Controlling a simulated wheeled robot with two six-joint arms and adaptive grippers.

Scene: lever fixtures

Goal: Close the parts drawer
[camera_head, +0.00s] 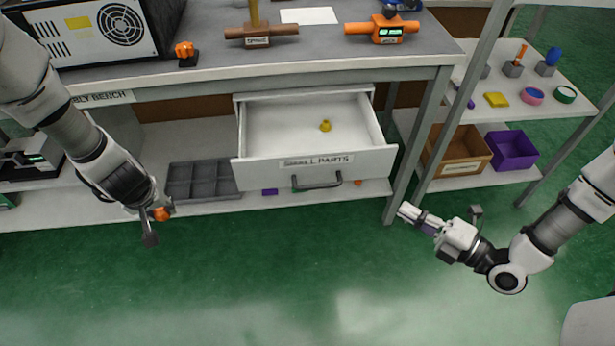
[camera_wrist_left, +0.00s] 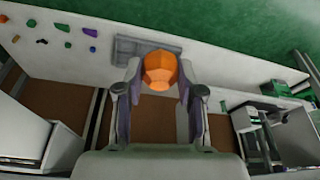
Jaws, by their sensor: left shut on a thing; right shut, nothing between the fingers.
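The parts drawer (camera_head: 268,166), white and labelled "SMALL PARTS", stands pulled out under the bench. Its dark bar handle (camera_head: 318,184) faces me, and a small yellow piece (camera_head: 325,126) lies inside. My left gripper (camera_head: 158,215) is left of the drawer and apart from it. It is shut on an orange object (camera_wrist_left: 160,71), which shows between its fingers in the left wrist view. My right gripper (camera_head: 417,217) is shut and empty, to the right of and lower in the picture than the drawer front, not touching it.
A grey divided tray (camera_head: 202,181) lies on the low shelf left of the drawer. The bench leg (camera_head: 420,145) and a shelf rack with a brown bin (camera_head: 459,155) and purple bin (camera_head: 512,150) stand right. The green floor (camera_head: 270,270) in front is clear.

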